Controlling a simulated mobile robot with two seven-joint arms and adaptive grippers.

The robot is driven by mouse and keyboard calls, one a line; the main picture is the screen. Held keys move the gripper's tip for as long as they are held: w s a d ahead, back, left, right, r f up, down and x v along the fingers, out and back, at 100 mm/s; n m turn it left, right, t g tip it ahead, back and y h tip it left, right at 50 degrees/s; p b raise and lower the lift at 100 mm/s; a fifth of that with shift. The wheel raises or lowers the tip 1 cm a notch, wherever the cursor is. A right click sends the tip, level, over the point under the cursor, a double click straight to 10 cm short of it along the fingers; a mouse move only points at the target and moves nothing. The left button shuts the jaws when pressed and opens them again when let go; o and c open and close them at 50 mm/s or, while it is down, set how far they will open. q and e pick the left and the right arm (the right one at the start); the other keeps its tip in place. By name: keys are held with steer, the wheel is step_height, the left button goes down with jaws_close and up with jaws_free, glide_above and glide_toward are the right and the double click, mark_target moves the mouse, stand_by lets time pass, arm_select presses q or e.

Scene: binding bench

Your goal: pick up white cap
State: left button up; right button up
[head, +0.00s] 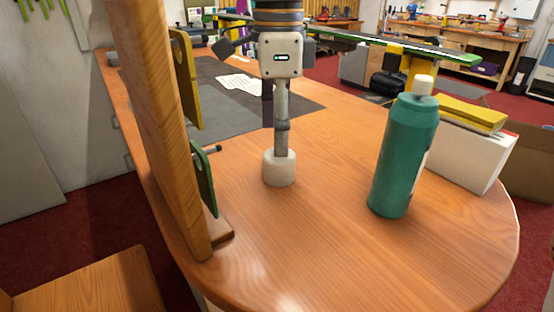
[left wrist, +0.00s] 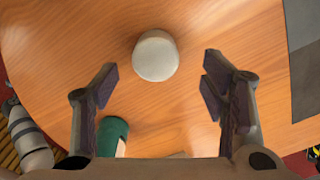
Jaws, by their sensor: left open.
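A short, off-white, rounded cylinder that looks like the white cap (head: 279,170) stands upright on the wooden bench top. It also shows in the left wrist view (left wrist: 155,55) at the upper middle, between and slightly beyond my fingertips. My left gripper (head: 281,150) points straight down over it, open. In the left wrist view the two fingers (left wrist: 159,76) are spread on either side, with wood showing between each finger and the cap. Nothing is held. My right gripper is in neither view.
A green bottle (head: 405,155) with a pale top stands to the right. Behind it are a white box (head: 465,158) and yellow book (head: 470,112). A wooden post (head: 160,130) with yellow and green pieces rises at the left. A dark mat (head: 190,98) lies behind. The front bench top is clear.

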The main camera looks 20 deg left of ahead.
mark_target(276, 159)
arm_select(q)
steer(key=f, duration=0.5)
steer(key=shift+s+f, duration=0.3)
steer(key=c, duration=0.9)
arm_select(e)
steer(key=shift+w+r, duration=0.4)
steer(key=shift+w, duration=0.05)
